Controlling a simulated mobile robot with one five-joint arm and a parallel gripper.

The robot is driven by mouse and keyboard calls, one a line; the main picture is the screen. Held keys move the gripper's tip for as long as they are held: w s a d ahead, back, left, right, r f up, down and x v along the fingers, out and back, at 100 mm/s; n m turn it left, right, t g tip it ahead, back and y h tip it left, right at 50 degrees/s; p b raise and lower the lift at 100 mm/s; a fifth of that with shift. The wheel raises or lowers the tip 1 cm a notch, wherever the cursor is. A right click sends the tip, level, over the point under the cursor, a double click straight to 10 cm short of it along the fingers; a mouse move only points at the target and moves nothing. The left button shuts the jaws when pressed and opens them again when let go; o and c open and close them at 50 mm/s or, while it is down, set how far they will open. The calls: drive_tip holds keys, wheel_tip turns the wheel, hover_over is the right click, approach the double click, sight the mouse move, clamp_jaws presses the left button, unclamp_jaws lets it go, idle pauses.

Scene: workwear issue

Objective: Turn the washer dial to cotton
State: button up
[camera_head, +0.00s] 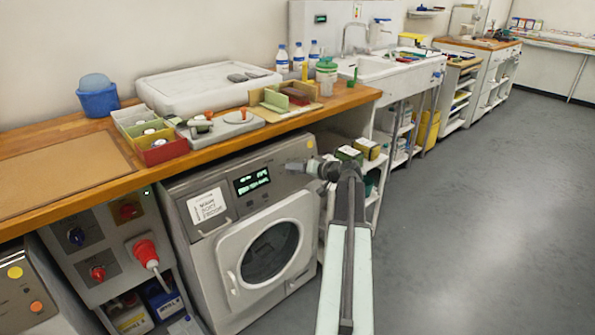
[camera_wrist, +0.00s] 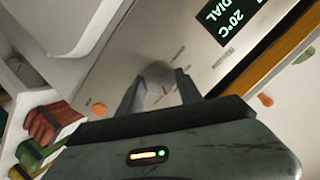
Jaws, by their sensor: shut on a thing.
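The washer (camera_head: 205,255) stands under the wooden counter, with its round door (camera_head: 270,252) shut. Its lit display (camera_head: 251,180) is on the front panel; in the wrist view the display (camera_wrist: 228,24) reads "20°C" and "DIAL". The grey dial (camera_wrist: 158,72) is between the fingers of my gripper (camera_wrist: 160,84), which is shut on it. A small red mark shows on the dial; which setting it points to is too small to tell. In the head view my gripper (camera_head: 296,167) reaches the panel right of the display and hides the dial.
The wooden counter (camera_head: 60,127) edge runs just above the panel. A control box with a red plug (camera_head: 146,252) is left of the washer. A shelf with boxes (camera_head: 366,149) stands to its right. The grey floor (camera_head: 460,220) on the right is clear.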

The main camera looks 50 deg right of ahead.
drive_tip(key=shift+f+m+b, duration=0.1)
drive_tip(key=shift+m+b, duration=0.25)
drive_tip(key=shift+m, duration=1.55)
drive_tip(key=o, duration=1.4)
drive_tip(key=shift+c, duration=0.2)
drive_tip(key=p+v, duration=0.2)
drive_tip(key=v, duration=0.6)
drive_tip(key=shift+f, duration=0.15)
